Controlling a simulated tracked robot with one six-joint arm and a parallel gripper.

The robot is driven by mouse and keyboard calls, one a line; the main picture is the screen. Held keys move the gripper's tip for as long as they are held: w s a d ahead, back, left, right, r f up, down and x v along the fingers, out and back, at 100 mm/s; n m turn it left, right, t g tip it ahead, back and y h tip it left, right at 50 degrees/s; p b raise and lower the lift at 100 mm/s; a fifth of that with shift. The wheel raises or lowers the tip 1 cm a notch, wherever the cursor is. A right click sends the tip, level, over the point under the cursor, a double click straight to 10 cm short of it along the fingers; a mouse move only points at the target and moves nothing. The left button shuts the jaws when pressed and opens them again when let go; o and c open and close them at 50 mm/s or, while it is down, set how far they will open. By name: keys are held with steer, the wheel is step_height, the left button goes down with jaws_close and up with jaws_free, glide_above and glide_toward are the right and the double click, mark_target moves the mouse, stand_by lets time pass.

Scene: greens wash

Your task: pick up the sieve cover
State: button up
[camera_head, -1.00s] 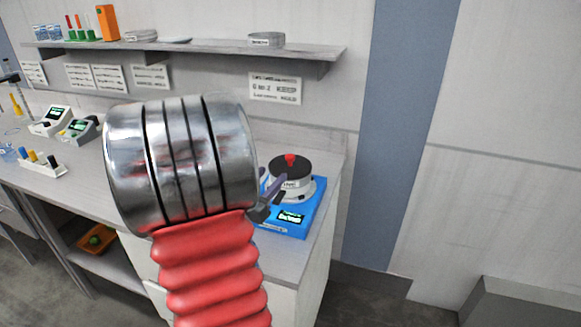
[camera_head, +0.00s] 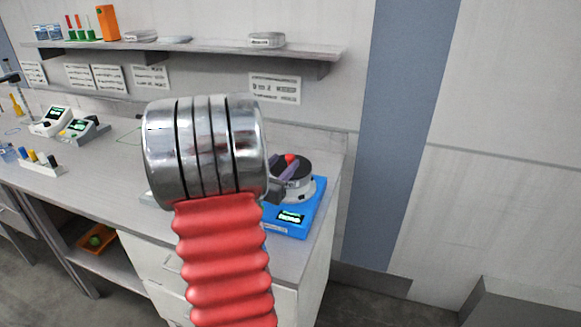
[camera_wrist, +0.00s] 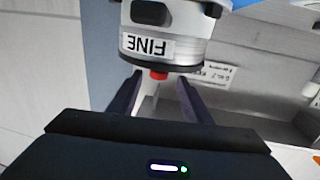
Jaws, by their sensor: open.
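The sieve cover is a dark lid with a red knob (camera_head: 291,158), on top of a round silver sieve (camera_head: 301,186) on a blue shaker base (camera_head: 292,222). My gripper (camera_head: 287,168) is open beside the knob at the cover's left, partly hiding the cover in the head view. In the wrist view the picture is upside down: the sieve, labelled FINE (camera_wrist: 148,45), hangs at the top, and the red knob (camera_wrist: 158,75) shows between the tips of my two open fingers (camera_wrist: 160,79). Contact with the knob cannot be told.
The shaker stands near the bench's right end (camera_head: 325,150). A wall shelf (camera_head: 200,47) runs above, holding a round pale sieve ring (camera_head: 266,41), an orange block (camera_head: 107,22) and tubes. Small instruments (camera_head: 83,130) stand on the bench at the left.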

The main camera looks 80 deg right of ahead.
mark_target(288, 159)
steer(key=shift+x, duration=2.35)
steer(key=shift+s, duration=0.1)
steer(key=shift+c, duration=0.4)
steer(key=c, duration=1.1)
